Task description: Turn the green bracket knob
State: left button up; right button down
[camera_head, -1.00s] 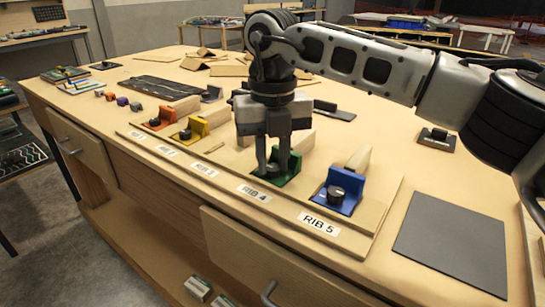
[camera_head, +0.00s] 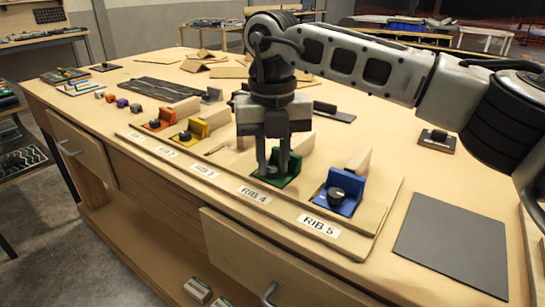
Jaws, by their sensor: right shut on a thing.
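The green bracket (camera_head: 291,165) sits on the board behind the RIB 4 label (camera_head: 253,194). Its dark knob (camera_head: 271,172) is mostly hidden between my right gripper's fingers. My right gripper (camera_head: 272,168) points straight down over the green bracket, with its fingers shut on the knob. How far the knob is turned cannot be seen. My left gripper does not show.
A blue bracket (camera_head: 348,196) with a black knob stands to the right, at RIB 5 (camera_head: 319,224). Yellow (camera_head: 198,129) and orange (camera_head: 164,119) brackets stand to the left. A dark grey mat (camera_head: 456,245) lies at the right. The bench front edge is near.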

aim_at(273, 169)
jog(key=shift+w+r, duration=0.1)
jog(key=shift+r, duration=0.2)
jog(key=c, duration=1.5)
grip_release()
jog(key=shift+f, duration=0.1)
notch_tip(273, 169, up, 16)
jog(key=p, duration=0.2)
jog(key=shift+s, duration=0.2)
